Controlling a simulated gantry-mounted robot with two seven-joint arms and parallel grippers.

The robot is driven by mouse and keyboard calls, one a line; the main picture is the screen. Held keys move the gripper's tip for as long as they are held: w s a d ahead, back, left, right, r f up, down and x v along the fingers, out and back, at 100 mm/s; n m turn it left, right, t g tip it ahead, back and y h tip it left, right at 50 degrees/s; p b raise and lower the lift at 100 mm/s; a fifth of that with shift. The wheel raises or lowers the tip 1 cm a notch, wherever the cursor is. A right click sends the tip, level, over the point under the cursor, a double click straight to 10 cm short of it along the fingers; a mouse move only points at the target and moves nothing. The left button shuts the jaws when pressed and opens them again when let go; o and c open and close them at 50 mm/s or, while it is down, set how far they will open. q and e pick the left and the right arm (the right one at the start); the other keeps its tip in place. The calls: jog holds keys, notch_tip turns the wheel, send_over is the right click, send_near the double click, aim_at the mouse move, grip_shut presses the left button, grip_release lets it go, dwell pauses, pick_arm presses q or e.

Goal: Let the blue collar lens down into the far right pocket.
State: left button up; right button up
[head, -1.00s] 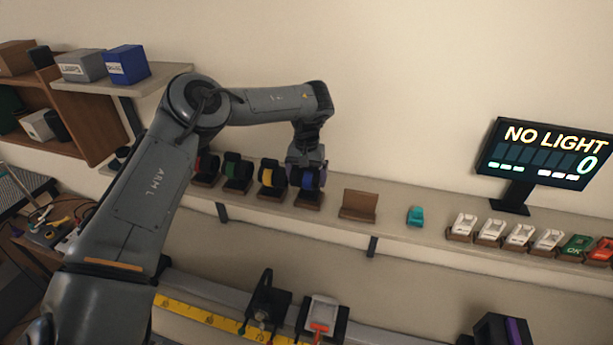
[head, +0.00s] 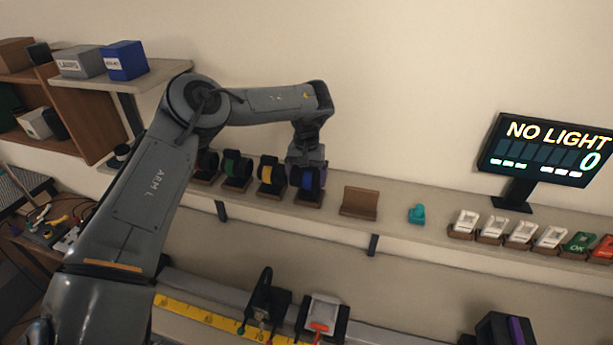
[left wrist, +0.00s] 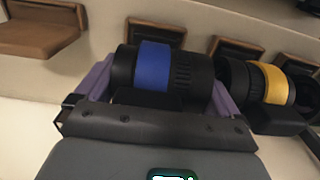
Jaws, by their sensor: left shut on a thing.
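The blue collar lens (head: 307,178), a black barrel with a blue band, is at the right end of the row of lenses on the wall shelf. My left gripper (head: 307,166) has come down from above and is shut on it. In the left wrist view, the purple fingers (left wrist: 158,86) grip the two ends of the lens (left wrist: 153,65). The lens is level, at the brown far right pocket (head: 309,200), whose back also shows in the wrist view (left wrist: 156,28). Whether its underside touches the pocket is hidden.
The yellow collar lens (head: 265,175) stands close beside it, with the green (head: 232,168) and red ones beyond. An empty brown stand (head: 358,203) and a teal piece (head: 416,214) lie to the right. A rail with fixtures (head: 322,315) runs below.

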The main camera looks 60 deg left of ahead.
pick_arm(q)
jog(key=shift+f+b, duration=0.25)
jog(key=shift+b, duration=0.15)
jog(key=o, duration=1)
